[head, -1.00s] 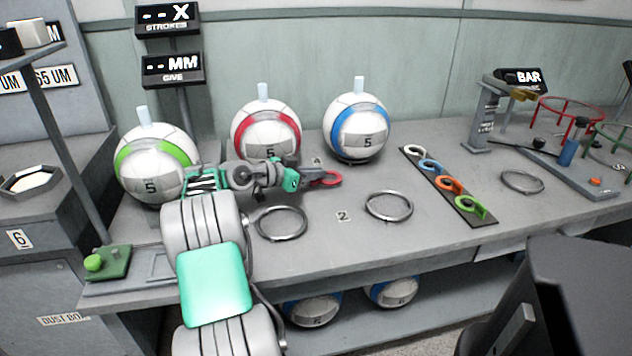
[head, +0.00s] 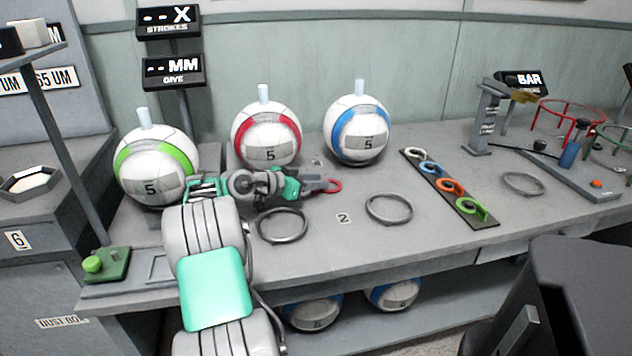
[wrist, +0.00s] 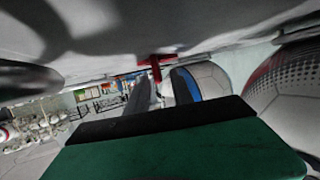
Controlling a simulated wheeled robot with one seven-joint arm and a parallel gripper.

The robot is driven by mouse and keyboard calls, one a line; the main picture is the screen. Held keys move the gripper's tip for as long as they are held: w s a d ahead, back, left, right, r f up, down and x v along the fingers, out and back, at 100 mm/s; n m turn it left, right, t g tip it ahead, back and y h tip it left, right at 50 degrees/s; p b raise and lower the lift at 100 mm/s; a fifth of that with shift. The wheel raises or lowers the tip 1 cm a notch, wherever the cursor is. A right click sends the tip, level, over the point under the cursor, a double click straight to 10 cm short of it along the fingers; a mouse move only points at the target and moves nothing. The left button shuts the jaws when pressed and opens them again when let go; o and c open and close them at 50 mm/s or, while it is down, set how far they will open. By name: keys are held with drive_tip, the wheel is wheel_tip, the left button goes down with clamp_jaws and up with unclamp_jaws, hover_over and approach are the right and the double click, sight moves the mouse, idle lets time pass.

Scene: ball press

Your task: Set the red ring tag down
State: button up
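The red ring tag (head: 333,186) lies at the table top, in front of the gap between the red-banded and blue-banded balls. In the wrist view, which looks upside down, the red tag (wrist: 155,62) is against the grey table surface, its short stem pointing away from it. My gripper (head: 318,187) is low over the table, just left of the ring. Its two fingers (wrist: 161,86) stand apart either side of the stem, with a gap showing between them, so it looks open. The tag's near end is partly hidden by the fingers in the head view.
Red-banded ball (head: 266,135) and blue-banded ball (head: 357,132) stand behind my gripper; the green-banded ball (head: 152,172) is left. Empty metal rings (head: 283,240) and (head: 389,222) lie in front. A dark strip (head: 484,222) holding several coloured tags lies right.

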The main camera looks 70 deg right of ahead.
drive_tip(key=p+v, duration=0.1)
drive_tip(key=v, duration=1.1)
drive_tip(key=shift+r+p, duration=0.15)
drive_tip(key=shift+p, duration=0.15)
drive_tip(key=shift+s, duration=0.15)
